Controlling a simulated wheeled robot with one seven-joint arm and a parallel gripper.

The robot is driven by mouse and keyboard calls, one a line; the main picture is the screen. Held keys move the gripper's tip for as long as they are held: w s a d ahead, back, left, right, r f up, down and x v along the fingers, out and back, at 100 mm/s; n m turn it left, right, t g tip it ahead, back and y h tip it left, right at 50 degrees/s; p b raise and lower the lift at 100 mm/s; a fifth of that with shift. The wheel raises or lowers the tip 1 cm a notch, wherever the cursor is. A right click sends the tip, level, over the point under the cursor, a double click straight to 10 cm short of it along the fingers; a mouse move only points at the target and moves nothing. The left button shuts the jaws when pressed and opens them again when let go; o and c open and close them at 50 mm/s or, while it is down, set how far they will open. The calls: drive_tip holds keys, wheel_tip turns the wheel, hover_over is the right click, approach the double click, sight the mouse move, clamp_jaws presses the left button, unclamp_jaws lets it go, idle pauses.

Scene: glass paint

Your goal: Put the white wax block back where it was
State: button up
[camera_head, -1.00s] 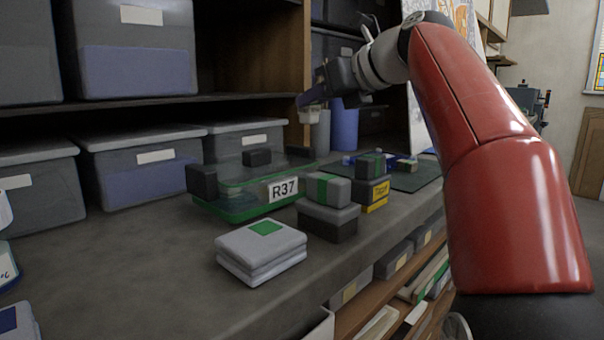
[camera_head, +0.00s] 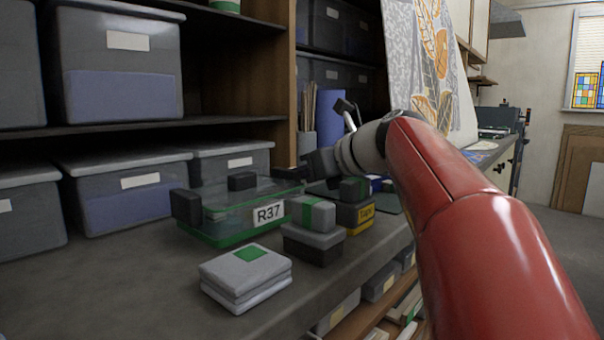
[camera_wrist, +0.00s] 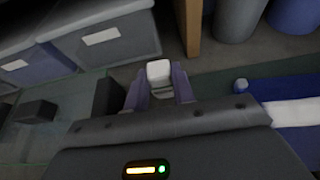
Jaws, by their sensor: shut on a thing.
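The white wax block (camera_wrist: 158,70) is between the two blue-purple fingers of my gripper (camera_wrist: 159,84) in the wrist view, and the gripper is shut on it. In the head view my gripper (camera_head: 288,174) is low over the back of the bench, behind the clear green-based box marked R37 (camera_head: 212,234). The block and fingertips cannot be made out clearly there. I cannot tell whether the block touches the surface below.
A grey block with a green band (camera_head: 314,212) sits on a dark box (camera_head: 312,248). A yellow-labelled box (camera_head: 362,216) stands close to my arm. Grey bins (camera_head: 124,192) line the back. The front left bench is clear.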

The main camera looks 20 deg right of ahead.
drive_tip(key=shift+f, duration=0.2)
drive_tip(key=o, duration=1)
drive_tip(key=v, duration=1.2)
drive_tip(key=shift+w+d+f, duration=0.15)
drive_tip(key=shift+d+f, duration=0.05)
drive_tip(key=shift+d, duration=0.2)
